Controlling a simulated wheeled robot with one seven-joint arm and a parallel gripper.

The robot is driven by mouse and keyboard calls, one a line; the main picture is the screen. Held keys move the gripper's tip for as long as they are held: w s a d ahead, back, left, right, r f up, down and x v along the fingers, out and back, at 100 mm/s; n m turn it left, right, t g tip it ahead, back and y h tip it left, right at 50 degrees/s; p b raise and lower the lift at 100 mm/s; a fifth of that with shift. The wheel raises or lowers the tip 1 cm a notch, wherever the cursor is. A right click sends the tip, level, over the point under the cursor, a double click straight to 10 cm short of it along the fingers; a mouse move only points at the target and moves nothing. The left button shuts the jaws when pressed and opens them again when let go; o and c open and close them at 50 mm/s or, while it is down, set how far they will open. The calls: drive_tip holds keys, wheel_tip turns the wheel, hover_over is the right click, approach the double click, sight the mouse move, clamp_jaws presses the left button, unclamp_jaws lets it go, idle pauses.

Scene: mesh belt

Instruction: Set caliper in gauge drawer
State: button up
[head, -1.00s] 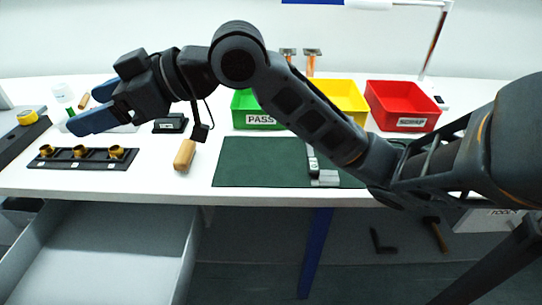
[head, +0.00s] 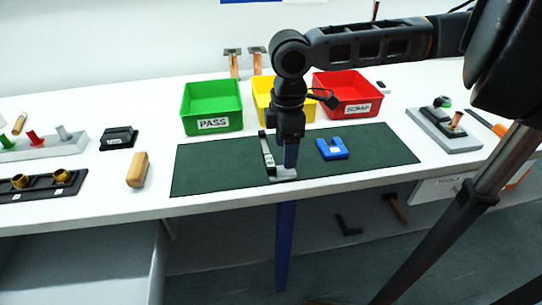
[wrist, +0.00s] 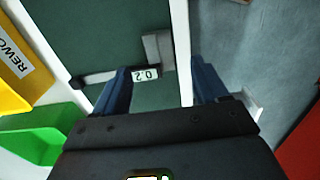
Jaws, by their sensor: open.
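The caliper lies on the dark green mat (head: 215,172). It has a dark beam, a small pale display and grey jaws (head: 284,173) near the mat's front edge. In the wrist view the caliper (wrist: 155,48) shows its display reading 0.2 between my fingers. My gripper (head: 290,165) points down over the caliper, fingers apart on either side of the display in the wrist view (wrist: 160,74). Whether the fingers touch it I cannot tell. An open grey drawer (head: 80,262) is below the bench at lower left; no label on it is visible.
A blue U-shaped block (head: 332,149) lies on the mat just right of my gripper. Green (head: 211,106), yellow (head: 262,92) and red (head: 347,94) bins stand behind. A wooden block (head: 137,170) and a black holder (head: 118,138) are left of the mat.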

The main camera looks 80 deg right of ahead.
sight(283, 170)
drive_tip(key=shift+w+f+p, duration=0.1)
drive_tip(key=shift+f+p, duration=0.45)
drive_tip(key=shift+f, duration=2.55)
drive_tip(key=c, duration=1.3)
clamp_jaws()
drive_tip(key=shift+r, duration=0.2)
